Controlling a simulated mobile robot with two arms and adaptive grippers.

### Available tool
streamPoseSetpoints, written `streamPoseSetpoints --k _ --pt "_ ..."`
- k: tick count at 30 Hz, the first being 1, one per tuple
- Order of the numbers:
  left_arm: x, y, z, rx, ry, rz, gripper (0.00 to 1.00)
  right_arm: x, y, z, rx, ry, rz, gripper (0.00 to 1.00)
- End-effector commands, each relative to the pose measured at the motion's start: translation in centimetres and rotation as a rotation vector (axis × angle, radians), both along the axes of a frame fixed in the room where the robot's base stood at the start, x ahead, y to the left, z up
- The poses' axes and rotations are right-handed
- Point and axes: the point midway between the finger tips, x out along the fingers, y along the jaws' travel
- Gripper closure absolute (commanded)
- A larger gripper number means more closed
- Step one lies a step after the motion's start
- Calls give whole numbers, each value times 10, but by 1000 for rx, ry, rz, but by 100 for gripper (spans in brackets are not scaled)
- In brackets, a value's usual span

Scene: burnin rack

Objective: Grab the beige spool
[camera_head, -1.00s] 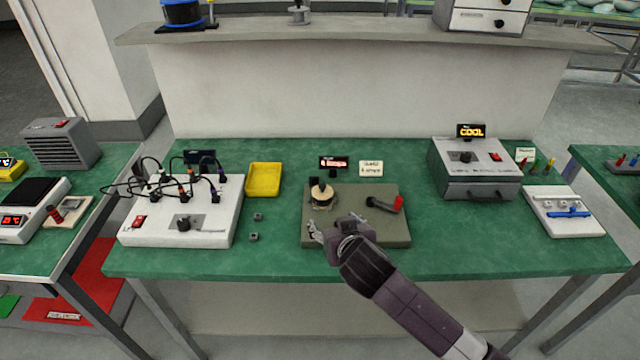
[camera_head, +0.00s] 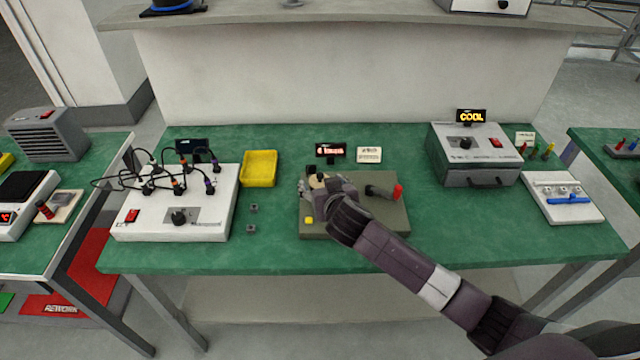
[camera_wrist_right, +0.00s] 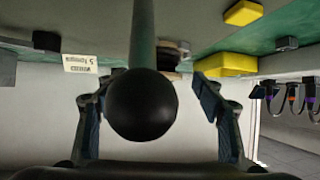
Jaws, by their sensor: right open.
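The beige spool (camera_head: 316,183) sits on the grey-green fixture base (camera_head: 372,222) on the green table. In the head view my right gripper (camera_head: 309,189) covers most of it, and a black knob shows above it. In the right wrist view the open fingers (camera_wrist_right: 152,88) stand on either side of a large black ball on a grey rod (camera_wrist_right: 143,105). A tan part of the spool (camera_wrist_right: 181,64) shows behind the ball, mostly hidden. I cannot tell whether a finger touches anything. My left gripper is not in view.
A black lever with a red end (camera_head: 397,192) and a yellow button (camera_head: 309,220) are on the base. A yellow tray (camera_head: 259,168), a white device with cables (camera_head: 205,222) and two small grey cubes lie left. A small display (camera_head: 331,150) and card (camera_head: 369,155) stand behind.

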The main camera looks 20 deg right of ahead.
Motion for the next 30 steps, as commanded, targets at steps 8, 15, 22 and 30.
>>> streamPoseSetpoints --k 8,15,22,30 --pt "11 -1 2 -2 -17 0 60 10 0 -6 1 1 1 37" --pt "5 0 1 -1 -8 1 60 9 0 -6 1 1 1 47" --pt "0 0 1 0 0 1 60 9 0 -6 1 1 1 72" --pt "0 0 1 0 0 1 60 9 0 -6 0 0 1 82"
